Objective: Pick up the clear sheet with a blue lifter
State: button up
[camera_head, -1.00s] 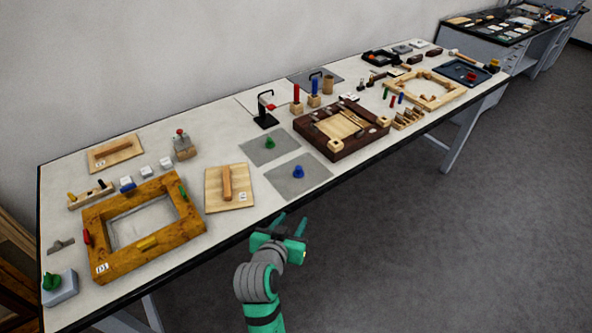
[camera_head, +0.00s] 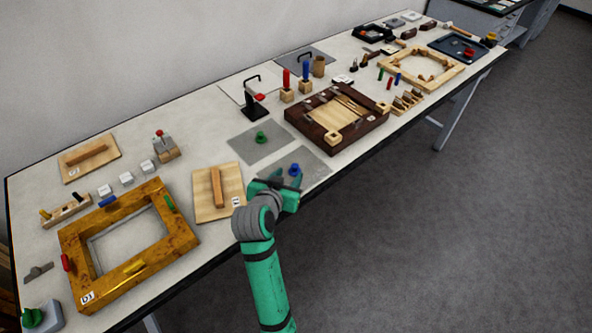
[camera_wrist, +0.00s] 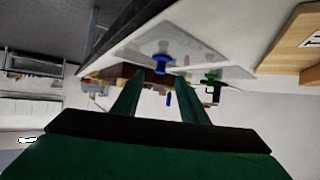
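The clear sheet (camera_head: 318,172) lies flat on the white table near its front edge, with a blue lifter (camera_head: 294,169) standing up from it. In the wrist view the blue lifter (camera_wrist: 163,62) shows just beyond the gap between my fingers, on the sheet (camera_wrist: 140,52). My gripper (camera_head: 284,178) is open and empty, its fingers apart, at the near side of the blue lifter. My gripper (camera_wrist: 159,80) in the wrist view has nothing between its fingers. In the head view the gripper and wrist cover the sheet's near part.
A similar sheet with a green lifter (camera_head: 261,138) lies just behind. A wooden board with a bar handle (camera_head: 202,197) is at left, and a dark wooden frame (camera_head: 307,128) at right. A black stand (camera_head: 256,110) rises behind. The floor in front is clear.

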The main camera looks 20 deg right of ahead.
aim_at(294, 167)
jog(key=shift+w+d+f, duration=0.15)
jog(key=shift+w+f, duration=0.1)
jog(key=shift+w, duration=0.1)
jog(key=shift+r+x, duration=0.1)
jog(key=shift+x, duration=1.25)
jog(key=shift+r+x, duration=0.15)
jog(key=shift+x, duration=1.15)
jog(key=shift+w+d, duration=0.1)
jog(key=shift+d, duration=0.05)
grip_shut()
